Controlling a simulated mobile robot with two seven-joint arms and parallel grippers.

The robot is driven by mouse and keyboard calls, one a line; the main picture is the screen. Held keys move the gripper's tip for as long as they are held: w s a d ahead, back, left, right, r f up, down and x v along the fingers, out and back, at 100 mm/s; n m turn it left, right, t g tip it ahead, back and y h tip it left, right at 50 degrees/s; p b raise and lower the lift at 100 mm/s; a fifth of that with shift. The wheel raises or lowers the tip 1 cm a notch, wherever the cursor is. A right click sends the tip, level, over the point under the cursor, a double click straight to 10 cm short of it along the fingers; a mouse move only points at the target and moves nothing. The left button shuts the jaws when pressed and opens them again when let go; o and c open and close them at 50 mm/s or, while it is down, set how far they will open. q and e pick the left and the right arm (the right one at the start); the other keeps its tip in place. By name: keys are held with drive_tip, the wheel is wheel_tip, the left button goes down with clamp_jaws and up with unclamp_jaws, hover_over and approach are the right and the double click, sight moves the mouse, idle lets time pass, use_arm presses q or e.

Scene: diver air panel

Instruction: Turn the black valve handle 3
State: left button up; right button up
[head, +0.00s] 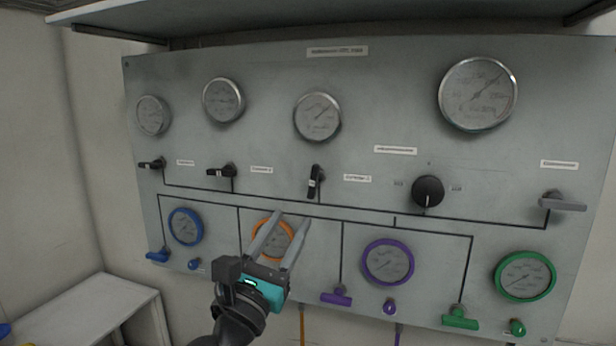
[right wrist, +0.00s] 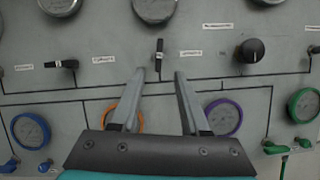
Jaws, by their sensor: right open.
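The third black valve handle (head: 315,182) from the left is on the grey panel, below the third gauge, and stands nearly upright. A small label sits to its right, too small to read surely. In the right wrist view the handle (right wrist: 159,56) shows upright just beyond the gap between my fingertips. My right gripper (head: 291,219) is open and empty, below and a little left of the handle in the head view, apart from it. It hides part of the orange-rimmed gauge (head: 268,229). My left gripper is not in view.
Two more black handles (head: 222,171) (head: 152,163) lie level to the left. A round black knob (head: 428,191) and a grey lever (head: 562,202) are to the right. Coloured gauges and valves fill the lower panel. A white table (head: 90,308) stands at the lower left.

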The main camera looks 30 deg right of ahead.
sight(312, 182)
drive_tip(key=p+x, duration=0.1)
drive_tip(key=x, duration=1)
drive_tip(key=shift+w+d+r, duration=0.2)
drive_tip(key=shift+r, duration=0.05)
drive_tip(key=shift+w+d+r+p, duration=0.15)
drive_tip(key=shift+w+d+p, duration=0.15)
drive_tip(key=shift+d, duration=0.1)
clamp_jaws()
